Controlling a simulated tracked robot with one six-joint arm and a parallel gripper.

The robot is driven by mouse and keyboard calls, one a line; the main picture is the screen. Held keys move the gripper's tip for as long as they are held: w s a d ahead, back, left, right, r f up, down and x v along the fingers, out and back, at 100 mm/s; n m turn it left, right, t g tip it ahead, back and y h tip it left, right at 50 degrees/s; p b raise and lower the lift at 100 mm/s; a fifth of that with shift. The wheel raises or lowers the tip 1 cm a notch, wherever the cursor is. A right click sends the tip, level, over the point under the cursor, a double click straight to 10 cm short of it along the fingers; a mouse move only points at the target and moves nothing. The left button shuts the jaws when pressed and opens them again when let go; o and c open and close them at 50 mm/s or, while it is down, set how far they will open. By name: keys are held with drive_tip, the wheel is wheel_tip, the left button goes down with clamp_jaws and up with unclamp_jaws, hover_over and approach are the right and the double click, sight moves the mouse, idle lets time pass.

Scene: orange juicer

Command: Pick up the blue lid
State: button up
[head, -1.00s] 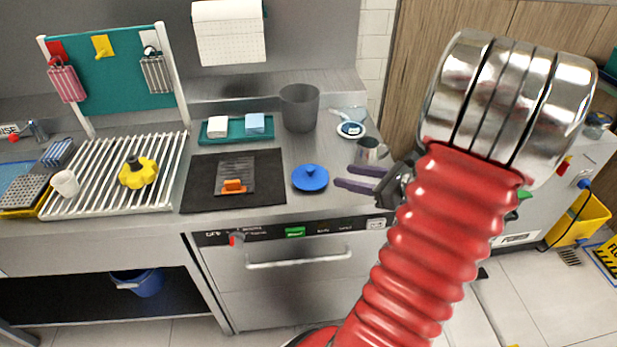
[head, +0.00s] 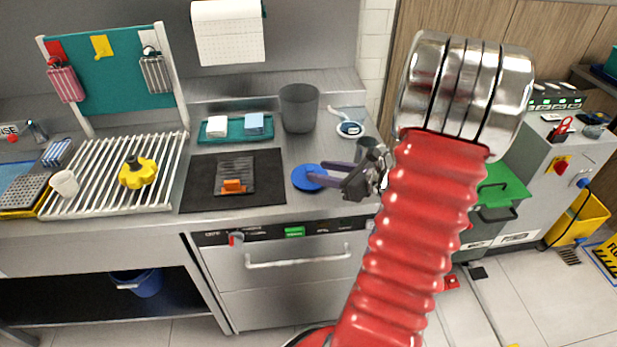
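The blue lid (head: 303,180) is a round disc lying on the steel counter, right of the black mat. In the head view its right part and its knob are covered by my gripper. My gripper (head: 316,174) has dark purple fingers pointing left, over the lid's right side. The two fingers show a gap between them, so it looks open. I cannot tell whether the fingers touch the lid or its knob.
A grey bin (head: 299,108) stands behind the lid, and a metal cup (head: 368,150) is behind my gripper. A black mat (head: 262,195) with an orange-handled grater (head: 234,178) lies to the left. The counter's front edge is close below the lid.

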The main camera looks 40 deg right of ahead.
sight(312, 169)
idle(0.3)
drive_tip(key=shift+x, duration=2.65)
drive_tip(key=shift+r, duration=0.2)
drive_tip(key=shift+c, duration=0.6)
clamp_jaws()
